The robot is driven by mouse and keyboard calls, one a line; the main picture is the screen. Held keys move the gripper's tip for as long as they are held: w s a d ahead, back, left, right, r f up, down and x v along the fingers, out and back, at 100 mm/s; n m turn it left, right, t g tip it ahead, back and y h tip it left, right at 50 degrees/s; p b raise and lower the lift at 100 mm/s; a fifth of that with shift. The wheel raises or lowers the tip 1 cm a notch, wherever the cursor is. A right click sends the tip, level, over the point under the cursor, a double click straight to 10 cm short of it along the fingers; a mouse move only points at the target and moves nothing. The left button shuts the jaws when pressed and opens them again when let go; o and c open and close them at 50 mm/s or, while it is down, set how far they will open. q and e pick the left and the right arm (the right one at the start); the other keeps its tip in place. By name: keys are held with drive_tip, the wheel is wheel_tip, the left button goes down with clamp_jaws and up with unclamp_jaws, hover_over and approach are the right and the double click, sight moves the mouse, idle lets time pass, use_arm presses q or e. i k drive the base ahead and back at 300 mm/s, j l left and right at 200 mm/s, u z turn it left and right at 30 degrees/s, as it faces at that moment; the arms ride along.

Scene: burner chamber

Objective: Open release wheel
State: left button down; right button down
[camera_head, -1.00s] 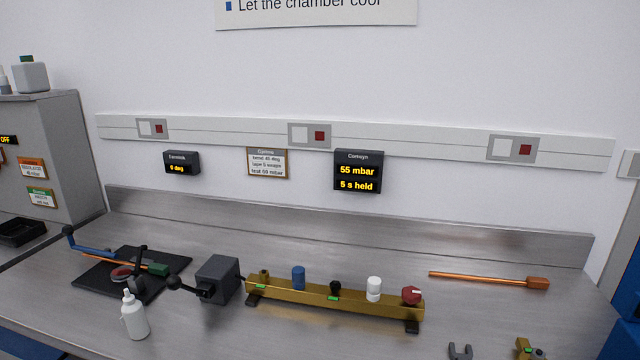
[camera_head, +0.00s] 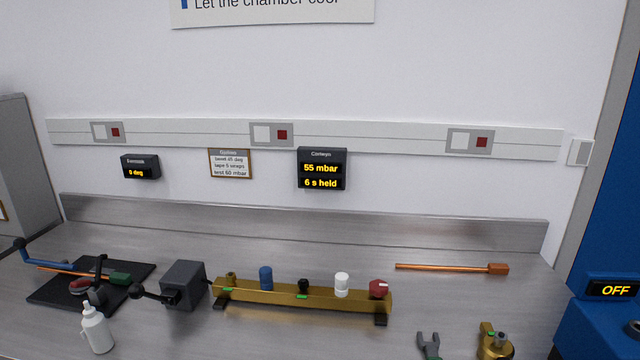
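A red wheel-like knob (camera_head: 379,289) stands on the right end of a brass manifold (camera_head: 325,299) on the steel bench. It looks like the release wheel, but no readable label confirms this. Along the same manifold are a white cap (camera_head: 341,284), a small black knob (camera_head: 303,287) and a blue cylinder (camera_head: 265,277). A display (camera_head: 322,170) on the wall above reads 55 mbar and 6 s held. Neither of my grippers shows in the head view.
A grey box with a black-knobbed lever (camera_head: 184,284) stands left of the manifold. A white bottle (camera_head: 96,331) is front left, beside a black mat (camera_head: 50,292) with tools. A copper rod (camera_head: 440,267) lies behind right. A forked grey tool (camera_head: 428,345) and brass fitting (camera_head: 494,343) lie front right.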

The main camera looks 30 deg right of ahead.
sight(378, 287)
drive_tip(key=k+z, duration=0.2)
drive_tip(key=z, duration=1)
